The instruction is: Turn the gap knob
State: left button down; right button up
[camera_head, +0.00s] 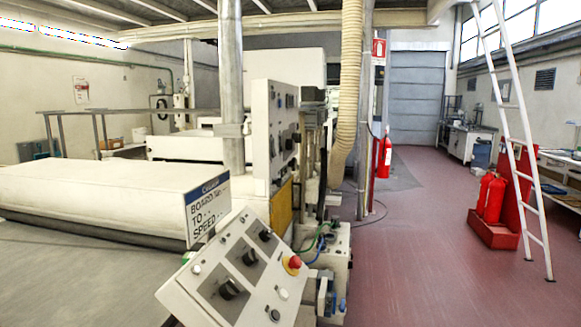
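A tilted white control panel (215,310) stands at the front, at the end of the curing tunnel. Three black knobs sit along its slope: a large lower knob (231,289), a middle knob (250,257) and an upper knob (265,235). Their labels are too small to read, so I cannot tell which is the gap knob. A red mushroom button (292,263) on a yellow base sits at the panel's right side. Small round buttons lie near the edges. Neither of my grippers is in view.
The long white tunnel housing (100,190) fills the left, with a blue-and-white sign (208,208) behind the panel. An upright panel (272,135) stands behind. Fire extinguishers (491,198) and a white ladder (519,150) stand farther right.

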aim_at(293, 163)
jog(key=i+l+u, duration=0.15)
jog(key=u, duration=0.3)
jog(key=i+l+u, duration=0.1)
jog(key=l+u, duration=0.15)
jog(key=u, duration=0.15)
jog(key=i+l+u, duration=0.2)
jog(key=l, duration=0.25)
jog(key=l+u, duration=0.2)
jog(key=l, duration=0.25)
jog(key=i+l, duration=0.1)
jog(key=l, duration=0.5)
jog(key=i+l+u, duration=0.1)
jog(key=l, duration=0.5)
jog(key=i+l, duration=0.15)
jog(key=l, duration=0.5)
jog(key=u, duration=0.05)
